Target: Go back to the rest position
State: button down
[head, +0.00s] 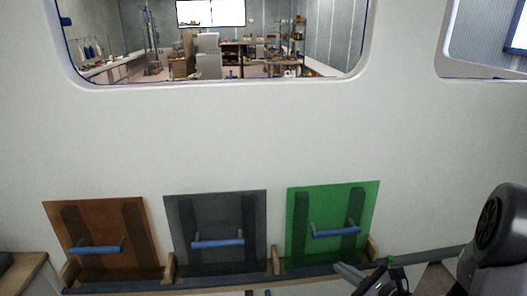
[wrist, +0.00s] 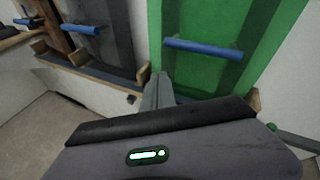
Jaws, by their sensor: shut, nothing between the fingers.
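My gripper (head: 350,273) is at the lower right of the head view, in front of the rack and just below the green panel (head: 298,220). Its fingers (wrist: 158,92) show in the wrist view as a narrow grey shape, shut with nothing held. The green panel stands upright in the rack, and its blue handle (head: 336,233) is free above my fingers. The handle also shows in the wrist view (wrist: 203,48), apart from my fingers.
A grey panel (head: 216,217) and a brown panel (head: 99,227), each with a blue handle, stand left of the green one in the wooden rack (head: 170,267). A white wall (head: 250,130) with a window opening rises behind. A shelf edge (head: 22,268) is at far left.

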jog(key=s+a+r+n+g+y, duration=0.1)
jog(key=s+a+r+n+g, duration=0.3)
jog(key=s+a+r+n, duration=0.4)
jog(key=s+a+r+n+g+y, duration=0.1)
jog(key=s+a+r+n+g, duration=0.35)
jog(key=s+a+n, duration=0.35)
jog(key=s+d+r+n+t+h, duration=0.1)
jog(key=s+d+r+n+h, duration=0.2)
jog(key=s+n+h, duration=0.4)
jog(key=shift+d+r+t, duration=0.3)
jog(key=shift+r+t, duration=0.05)
jog(key=shift+r, duration=0.25)
